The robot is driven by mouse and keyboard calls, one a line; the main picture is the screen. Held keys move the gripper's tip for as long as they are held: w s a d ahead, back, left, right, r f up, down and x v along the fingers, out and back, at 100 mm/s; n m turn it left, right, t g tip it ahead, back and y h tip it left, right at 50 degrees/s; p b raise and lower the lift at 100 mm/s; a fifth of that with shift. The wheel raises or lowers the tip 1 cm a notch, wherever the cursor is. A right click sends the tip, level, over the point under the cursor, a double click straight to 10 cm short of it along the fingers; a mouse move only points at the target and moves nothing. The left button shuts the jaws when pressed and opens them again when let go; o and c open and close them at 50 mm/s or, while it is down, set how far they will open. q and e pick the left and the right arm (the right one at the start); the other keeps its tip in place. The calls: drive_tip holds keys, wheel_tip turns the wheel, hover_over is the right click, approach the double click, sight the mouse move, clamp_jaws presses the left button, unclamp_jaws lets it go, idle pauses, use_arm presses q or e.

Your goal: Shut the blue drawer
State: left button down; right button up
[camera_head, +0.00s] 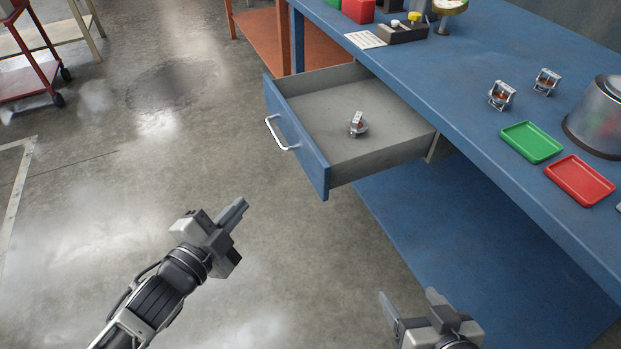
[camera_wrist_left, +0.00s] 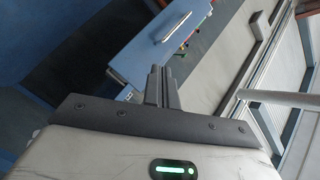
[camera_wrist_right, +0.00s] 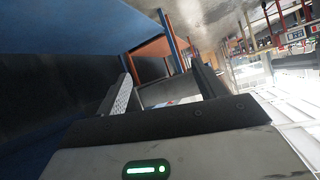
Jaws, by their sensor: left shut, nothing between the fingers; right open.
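The blue drawer (camera_head: 300,150) stands pulled out from under the blue workbench, with a silver bar handle (camera_head: 276,133) on its front. A small metal part (camera_head: 357,124) lies inside on its grey floor. The drawer front also shows in the left wrist view (camera_wrist_left: 150,60). My left gripper (camera_head: 240,206) is shut and empty, in front of the drawer and below its handle in the picture, apart from it. My right gripper (camera_head: 410,300) is open and empty, to the right, clear of the drawer; its fingers also show in the right wrist view (camera_wrist_right: 160,92).
On the blue workbench (camera_head: 455,90) stand a green tray (camera_head: 531,142), a red tray (camera_head: 579,180), two small metal parts (camera_head: 502,95) and a metal cylinder (camera_head: 600,115). A blue lower shelf (camera_head: 450,240) lies below.

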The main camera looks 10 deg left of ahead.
use_arm(q)
drive_tip(key=w+a+m+h+b, duration=0.2)
drive_tip(key=w+m+h+b, duration=0.3)
drive_tip(key=m, duration=1.1)
drive_tip(key=m+g+h+b, duration=0.6)
drive_tip(key=m, duration=1.1)
approach(309, 164)
drive_tip(key=x, duration=0.7)
drive_tip(key=shift+r, duration=0.1)
use_arm(e)
drive_tip(key=a+f+y, duration=0.1)
drive_tip(key=a+f, duration=0.2)
drive_tip(key=f, duration=0.6)
drive_tip(key=shift+w+n+y, duration=0.3)
drive_tip(key=shift+w, duration=0.1)
drive_tip(key=shift+f, duration=0.1)
